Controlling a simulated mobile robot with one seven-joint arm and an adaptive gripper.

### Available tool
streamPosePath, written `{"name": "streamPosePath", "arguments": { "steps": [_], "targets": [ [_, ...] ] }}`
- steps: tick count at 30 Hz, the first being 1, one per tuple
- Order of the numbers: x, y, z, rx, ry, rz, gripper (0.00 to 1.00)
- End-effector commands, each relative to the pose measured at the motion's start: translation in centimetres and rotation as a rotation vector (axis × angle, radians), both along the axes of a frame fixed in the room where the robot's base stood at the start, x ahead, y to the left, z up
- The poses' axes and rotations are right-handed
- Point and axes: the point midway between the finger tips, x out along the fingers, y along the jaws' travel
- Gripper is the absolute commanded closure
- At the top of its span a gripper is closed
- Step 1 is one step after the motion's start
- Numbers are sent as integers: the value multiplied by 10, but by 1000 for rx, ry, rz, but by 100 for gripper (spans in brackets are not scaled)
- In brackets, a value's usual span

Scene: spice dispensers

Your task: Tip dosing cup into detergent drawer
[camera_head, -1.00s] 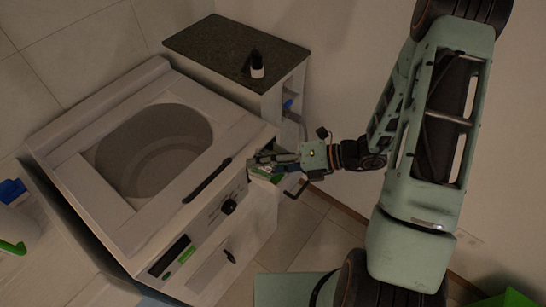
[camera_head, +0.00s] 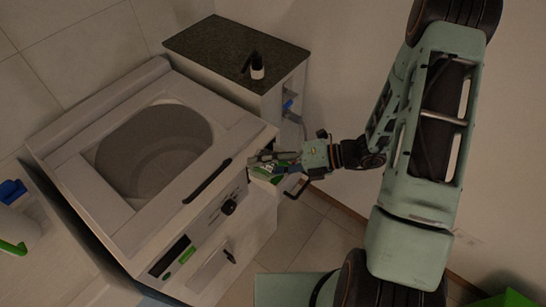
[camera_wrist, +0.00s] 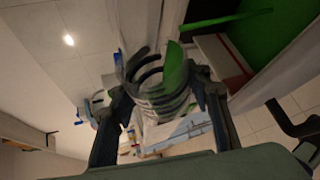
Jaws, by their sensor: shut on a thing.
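My gripper (camera_head: 265,158) is at the right front corner of the washing machine (camera_head: 143,232), over the small open detergent drawer (camera_head: 264,178). In the wrist view my gripper (camera_wrist: 160,100) is shut on the dosing cup (camera_wrist: 165,98), a pale, ribbed, see-through cup with dark bands and a green part. The cup lies between the two fingers and looks tilted. In the head view the gripper mostly hides the cup. A dark loop handle (camera_head: 298,188) shows at the drawer's outer end. A green surface (camera_wrist: 265,35) fills the upper right of the wrist view. What is inside the cup cannot be told.
A dark-topped cabinet (camera_head: 222,45) stands behind the machine, with a small black-and-white container (camera_head: 257,68) on it. A blue-capped white bottle with green (camera_head: 14,215) is at the far left. Floor right of the machine (camera_head: 315,225) is clear.

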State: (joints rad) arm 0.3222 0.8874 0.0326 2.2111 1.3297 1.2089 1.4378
Motion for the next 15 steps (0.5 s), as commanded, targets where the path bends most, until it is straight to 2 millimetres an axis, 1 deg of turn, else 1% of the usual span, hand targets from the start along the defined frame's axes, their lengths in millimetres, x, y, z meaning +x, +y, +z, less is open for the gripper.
{"name": "streamPosePath", "arguments": {
  "steps": [15],
  "targets": [
    [5, -2, 3, 22, 50, 0, 84]
  ]
}}
